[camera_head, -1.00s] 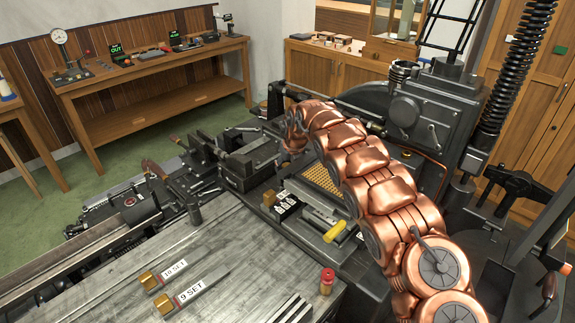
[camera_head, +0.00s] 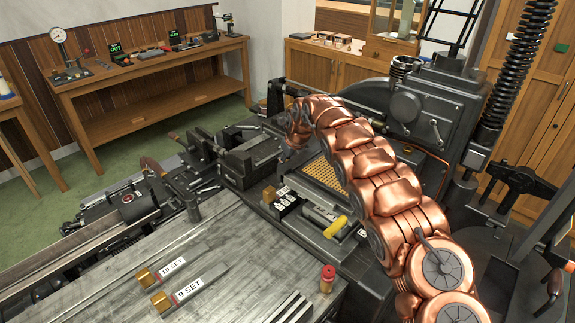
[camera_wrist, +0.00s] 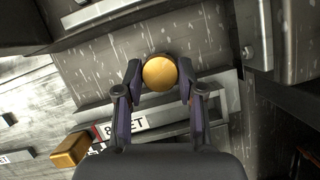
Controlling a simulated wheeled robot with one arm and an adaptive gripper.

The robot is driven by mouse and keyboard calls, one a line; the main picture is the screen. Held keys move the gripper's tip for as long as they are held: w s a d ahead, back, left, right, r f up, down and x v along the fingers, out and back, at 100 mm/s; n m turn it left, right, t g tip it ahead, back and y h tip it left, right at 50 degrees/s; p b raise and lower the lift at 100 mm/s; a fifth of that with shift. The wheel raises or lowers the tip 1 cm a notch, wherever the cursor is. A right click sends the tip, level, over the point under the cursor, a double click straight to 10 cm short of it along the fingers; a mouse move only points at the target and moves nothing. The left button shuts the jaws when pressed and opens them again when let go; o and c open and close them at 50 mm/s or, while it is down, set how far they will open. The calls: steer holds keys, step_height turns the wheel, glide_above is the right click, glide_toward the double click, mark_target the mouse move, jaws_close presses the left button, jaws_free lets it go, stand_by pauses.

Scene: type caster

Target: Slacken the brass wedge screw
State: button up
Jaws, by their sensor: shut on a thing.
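The brass wedge screw shows in the wrist view as a round, domed brass head (camera_wrist: 159,73). My gripper (camera_wrist: 160,84) has one dark finger on each side of the head and is shut on it. The shank below the head is hidden. A strip with a white "8 SET" label (camera_wrist: 118,127) lies under the fingers, partly covered by them. In the head view my copper arm reaches over the machine, and I cannot make out the fingers or the screw there.
A brass block (camera_wrist: 70,150) sits left of the label in the wrist view. In the head view, brass-ended pieces tagged "10 SET" (camera_head: 172,267) and "9 SET" (camera_head: 188,290) lie on the metal table.

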steer(key=o, duration=1.2)
steer(key=shift+c, duration=0.2)
steer(key=shift+r, duration=0.1)
steer(key=v, duration=1.2)
